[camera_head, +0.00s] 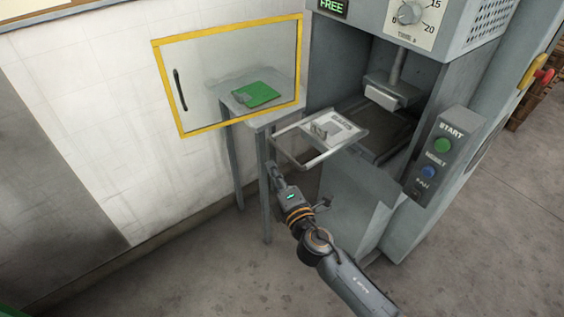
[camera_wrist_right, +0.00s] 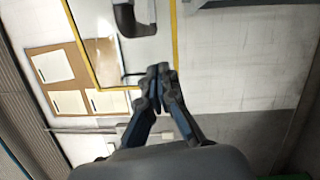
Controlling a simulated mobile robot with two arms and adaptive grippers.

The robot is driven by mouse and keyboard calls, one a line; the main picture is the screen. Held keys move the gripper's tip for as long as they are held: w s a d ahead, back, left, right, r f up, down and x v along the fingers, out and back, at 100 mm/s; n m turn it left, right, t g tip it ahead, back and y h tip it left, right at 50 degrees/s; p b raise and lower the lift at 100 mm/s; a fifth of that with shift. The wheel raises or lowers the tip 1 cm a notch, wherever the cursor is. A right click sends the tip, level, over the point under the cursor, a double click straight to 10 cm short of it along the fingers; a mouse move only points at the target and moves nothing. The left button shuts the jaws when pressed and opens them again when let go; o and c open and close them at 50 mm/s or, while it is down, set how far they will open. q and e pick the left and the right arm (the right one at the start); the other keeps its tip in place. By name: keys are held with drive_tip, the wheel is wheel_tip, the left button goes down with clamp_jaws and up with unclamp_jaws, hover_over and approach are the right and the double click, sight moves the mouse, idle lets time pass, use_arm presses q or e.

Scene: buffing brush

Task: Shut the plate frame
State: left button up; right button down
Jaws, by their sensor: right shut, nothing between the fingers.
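The plate frame, which I take to be the pale metal frame (camera_head: 300,162), sticks out to the left from the machine's opening. A light plate (camera_head: 336,128) with a small raised part lies at its inner side. The outer end of the frame is an open rectangle. My right gripper (camera_head: 273,168) is shut and empty, just left of and below the frame's near corner; it appears apart from it. In the right wrist view the closed fingertips (camera_wrist_right: 158,74) hold nothing, and the plate frame cannot be made out there. My left gripper is not in view.
A clear door with a yellow border (camera_head: 228,22) and a black handle (camera_head: 180,90) stands open at left. Behind it is a grey side table (camera_head: 262,117) with a green item (camera_head: 256,94). A control box (camera_head: 441,155) with green and blue buttons is on the machine's right.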

drive_tip(key=shift+w+d+r, duration=0.15)
drive_tip(key=shift+w+d, duration=0.2)
drive_tip(key=shift+d, duration=0.25)
drive_tip(key=shift+w+d+r, duration=0.1)
drive_tip(key=shift+w+d, duration=0.25)
drive_tip(key=shift+d, duration=0.25)
drive_tip(key=w+d+b, duration=0.1)
drive_tip(key=w+d, duration=0.4)
drive_tip(key=d, duration=0.2)
